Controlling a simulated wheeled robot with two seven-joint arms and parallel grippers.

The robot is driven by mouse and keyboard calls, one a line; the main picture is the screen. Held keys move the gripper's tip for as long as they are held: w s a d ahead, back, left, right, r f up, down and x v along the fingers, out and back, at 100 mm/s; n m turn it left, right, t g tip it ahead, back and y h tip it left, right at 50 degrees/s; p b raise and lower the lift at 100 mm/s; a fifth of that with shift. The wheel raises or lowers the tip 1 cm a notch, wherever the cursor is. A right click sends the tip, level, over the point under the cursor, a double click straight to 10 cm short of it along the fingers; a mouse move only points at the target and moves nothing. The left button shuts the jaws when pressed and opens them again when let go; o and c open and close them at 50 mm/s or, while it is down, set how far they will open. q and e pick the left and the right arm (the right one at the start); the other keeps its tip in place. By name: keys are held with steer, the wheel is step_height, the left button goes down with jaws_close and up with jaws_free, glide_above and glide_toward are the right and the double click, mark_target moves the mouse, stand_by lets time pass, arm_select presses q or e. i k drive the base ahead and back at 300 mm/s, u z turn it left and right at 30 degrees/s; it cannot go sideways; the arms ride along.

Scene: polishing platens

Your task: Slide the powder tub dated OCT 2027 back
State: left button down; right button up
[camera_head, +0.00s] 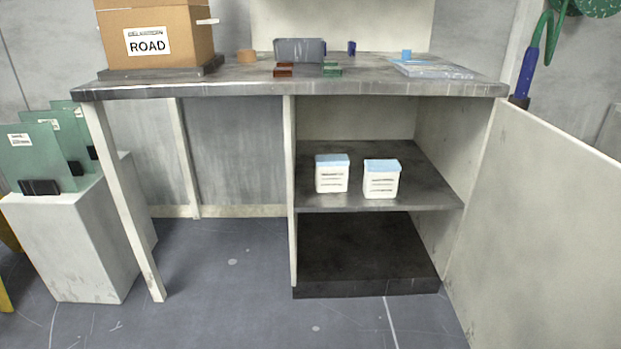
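Two white tubs with light blue lids stand upright on the middle shelf of the open cabinet under the bench. The left tub (332,176) sits slightly farther back than the right tub (381,181), which is near the shelf's front edge. Both have dark printed lines on the front, too small to read, so I cannot tell which is dated OCT 2027. The tubs stand apart with a narrow gap. Neither of my grippers shows in the head view.
The shelf (420,172) has free room behind and right of the tubs. The cabinet door (545,215) stands open at right. The benchtop (200,86) overhangs the shelf and bears a cardboard box (190,42) marked ROAD. A bench leg (125,205) stands left. The lower shelf (365,250) is empty.

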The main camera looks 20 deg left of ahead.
mark_target(332, 171)
steer(key=u, duration=0.3)
steer(key=i, duration=1.4)
steer(key=z, duration=0.5)
